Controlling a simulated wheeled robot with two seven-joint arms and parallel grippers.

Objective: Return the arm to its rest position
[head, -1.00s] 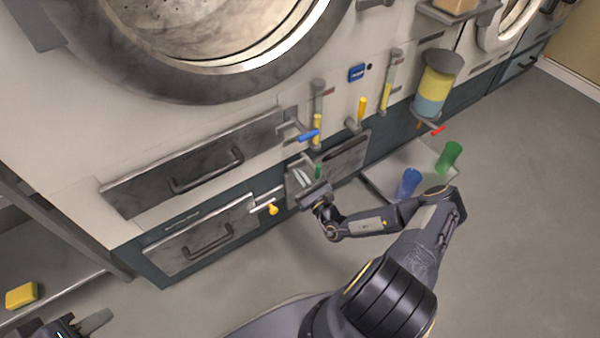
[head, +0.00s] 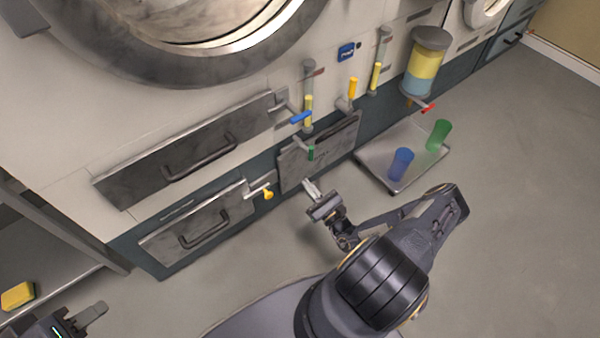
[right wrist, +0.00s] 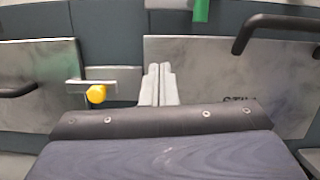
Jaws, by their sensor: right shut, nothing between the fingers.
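My right gripper (head: 309,187) is shut and empty in the head view. It is in front of the grey lower panel (head: 325,150), with floor around its arm. In the right wrist view its two fingers (right wrist: 158,82) are together and point at the panel front, with nothing between them. My left gripper (head: 93,313) shows only partly at the bottom left corner of the head view. I cannot tell whether its jaws are apart.
A tray (head: 393,188) on the floor holds a blue cup (head: 401,164) and a green cup (head: 438,135). A yellow-handled valve (head: 267,194), a green-handled valve (head: 311,153) and a blue-handled valve (head: 301,118) stick out from the machine. A yellow sponge (head: 18,295) lies on a shelf at left. Floor at right is clear.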

